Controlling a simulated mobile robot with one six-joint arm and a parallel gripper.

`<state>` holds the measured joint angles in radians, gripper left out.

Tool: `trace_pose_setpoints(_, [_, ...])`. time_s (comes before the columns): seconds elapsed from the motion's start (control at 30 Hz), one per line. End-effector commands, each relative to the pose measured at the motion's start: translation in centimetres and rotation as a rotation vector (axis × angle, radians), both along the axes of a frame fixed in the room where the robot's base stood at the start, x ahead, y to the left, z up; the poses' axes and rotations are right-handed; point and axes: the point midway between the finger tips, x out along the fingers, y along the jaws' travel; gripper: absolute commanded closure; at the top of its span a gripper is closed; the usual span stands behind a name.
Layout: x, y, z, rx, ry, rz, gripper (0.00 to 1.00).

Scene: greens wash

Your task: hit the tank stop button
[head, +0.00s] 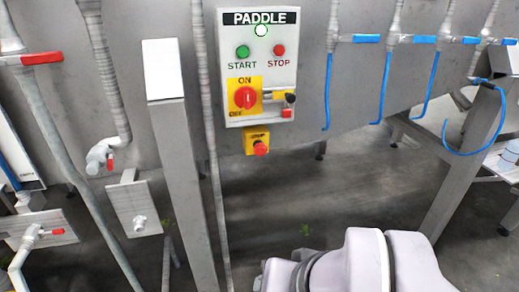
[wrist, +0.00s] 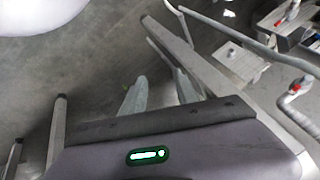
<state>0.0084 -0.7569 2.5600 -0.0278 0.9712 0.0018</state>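A grey control panel (head: 228,60) labelled PADDLE is fixed to the metal tank wall (head: 310,70) in the head view. It has a red button marked STOP (head: 279,50) and a green button marked START (head: 243,51) to its left. A red knob (head: 245,97) on a yellow ON/OFF plate sits lower. Below the panel is a yellow box (head: 250,136) with a red mushroom button (head: 260,149). No label reading "tank" is visible. My gripper (wrist: 160,86) shows in the wrist view with its two fingers apart and nothing between them, pointing over the floor, away from any button.
A slanted metal leg (head: 175,140) stands left of the panel. Pipes with red-handled valves (head: 42,58) are at the left. Blue-handled valves (head: 367,38) with blue hoses are at the right. The floor (head: 310,195) below the panel is open.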

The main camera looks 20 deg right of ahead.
Motion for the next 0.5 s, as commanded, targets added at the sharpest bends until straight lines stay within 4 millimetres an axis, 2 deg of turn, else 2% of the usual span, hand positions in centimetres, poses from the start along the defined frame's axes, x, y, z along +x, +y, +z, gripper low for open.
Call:
trace_pose_setpoints(0.33, [0.00,0.00,0.00,0.000,0.000,0.000,0.66])
trace_pose_setpoints(0.5, [0.00,0.00,0.00,0.000,0.000,0.000,0.99])
